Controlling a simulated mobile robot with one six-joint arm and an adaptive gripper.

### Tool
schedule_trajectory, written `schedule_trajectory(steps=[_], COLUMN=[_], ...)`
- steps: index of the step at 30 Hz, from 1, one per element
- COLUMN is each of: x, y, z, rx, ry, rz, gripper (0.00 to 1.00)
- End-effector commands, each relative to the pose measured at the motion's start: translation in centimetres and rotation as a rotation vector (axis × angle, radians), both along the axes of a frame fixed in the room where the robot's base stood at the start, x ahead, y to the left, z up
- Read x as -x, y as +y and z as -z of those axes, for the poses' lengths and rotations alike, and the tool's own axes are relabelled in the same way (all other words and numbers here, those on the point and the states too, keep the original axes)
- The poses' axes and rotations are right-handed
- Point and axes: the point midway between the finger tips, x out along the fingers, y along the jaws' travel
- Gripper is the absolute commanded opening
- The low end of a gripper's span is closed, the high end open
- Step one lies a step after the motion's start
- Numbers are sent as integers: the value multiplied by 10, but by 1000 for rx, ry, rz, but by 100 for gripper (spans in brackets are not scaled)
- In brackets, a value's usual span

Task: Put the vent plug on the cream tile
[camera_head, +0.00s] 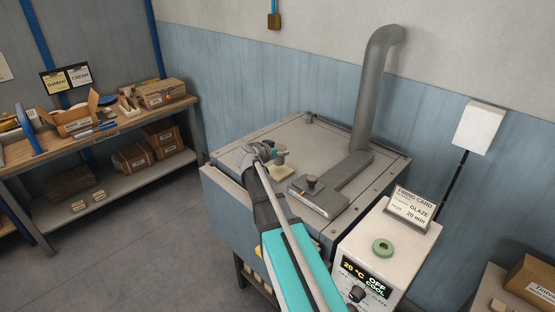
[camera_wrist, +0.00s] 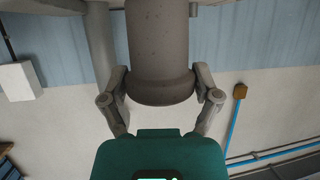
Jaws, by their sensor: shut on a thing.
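My gripper (camera_head: 270,153) is above the grey top of the dryer, near its middle. In the wrist view my gripper (camera_wrist: 162,95) is shut on a grey-brown round plug (camera_wrist: 160,50) with a thicker collar, one finger on each side. I take it for the vent plug; in the head view it is mostly hidden by the gripper. The gap between plug and tile cannot be told.
A grey duct (camera_head: 345,178) with a dark knob (camera_head: 311,182) lies right of the tile and rises as a pipe (camera_head: 372,95). A control box (camera_head: 362,270) with a green ring (camera_head: 383,246) and a firing card (camera_head: 411,207) stands front right. A cluttered workbench (camera_head: 100,135) is left.

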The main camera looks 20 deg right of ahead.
Motion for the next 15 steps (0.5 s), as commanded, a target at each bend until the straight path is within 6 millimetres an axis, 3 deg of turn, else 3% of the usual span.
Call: schedule_trajectory(steps=[9, 15], x=[-5, -5], y=[-1, -1], z=[28, 37], rx=[0, 0], ry=[0, 0], rz=[-1, -1], gripper=[25, 25])
